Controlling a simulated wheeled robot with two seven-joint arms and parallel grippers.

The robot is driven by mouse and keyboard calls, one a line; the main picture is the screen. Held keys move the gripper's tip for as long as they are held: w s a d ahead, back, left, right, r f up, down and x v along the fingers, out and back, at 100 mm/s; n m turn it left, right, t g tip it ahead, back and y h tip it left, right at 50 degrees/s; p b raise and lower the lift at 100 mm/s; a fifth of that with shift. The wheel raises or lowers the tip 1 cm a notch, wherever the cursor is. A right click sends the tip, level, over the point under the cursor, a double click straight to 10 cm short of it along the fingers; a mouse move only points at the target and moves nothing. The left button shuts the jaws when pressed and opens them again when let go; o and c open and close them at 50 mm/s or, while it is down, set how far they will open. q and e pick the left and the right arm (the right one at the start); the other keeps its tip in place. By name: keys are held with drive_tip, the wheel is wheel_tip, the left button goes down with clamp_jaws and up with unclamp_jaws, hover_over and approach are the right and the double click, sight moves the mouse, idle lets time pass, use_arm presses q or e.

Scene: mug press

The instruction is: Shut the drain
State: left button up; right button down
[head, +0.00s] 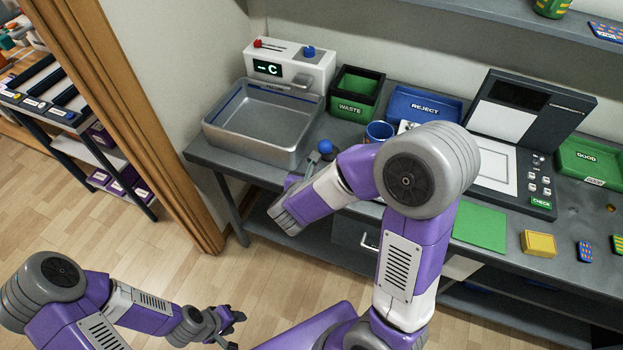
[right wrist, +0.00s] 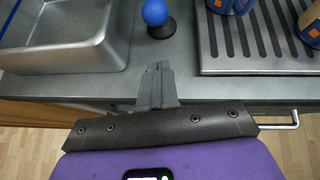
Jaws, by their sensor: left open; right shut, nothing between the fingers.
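The grey metal sink basin (head: 263,125) stands at the counter's left end and looks empty; its drain opening cannot be made out. A blue ball knob (head: 325,147) stands on the counter just right of the basin. In the right wrist view the knob (right wrist: 154,12) sits on a dark round base, ahead of the fingers. My right gripper (head: 311,168) is shut and empty at the counter's front edge; its closed fingers (right wrist: 158,72) point towards the knob, apart from it. My left gripper (head: 232,328) is open and empty, low over the floor.
A white tap unit (head: 291,65) with red and blue knobs and a display stands behind the basin. Right of the blue knob is a slatted drip tray (right wrist: 262,50) with mugs. Waste (head: 357,93) and reject (head: 425,105) bins stand behind. A drawer handle (right wrist: 292,122) juts below the counter.

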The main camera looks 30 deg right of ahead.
sight(327, 148)
drive_tip(key=x, duration=0.4)
drive_tip(key=shift+f+b, duration=0.15)
drive_tip(key=shift+b, duration=0.15)
drive_tip(key=w+d, duration=0.1)
drive_tip(key=w+d+r, duration=0.1)
drive_tip(key=w, duration=0.1)
drive_tip(key=shift+w+d, duration=0.15)
drive_tip(key=shift+d, duration=0.25)
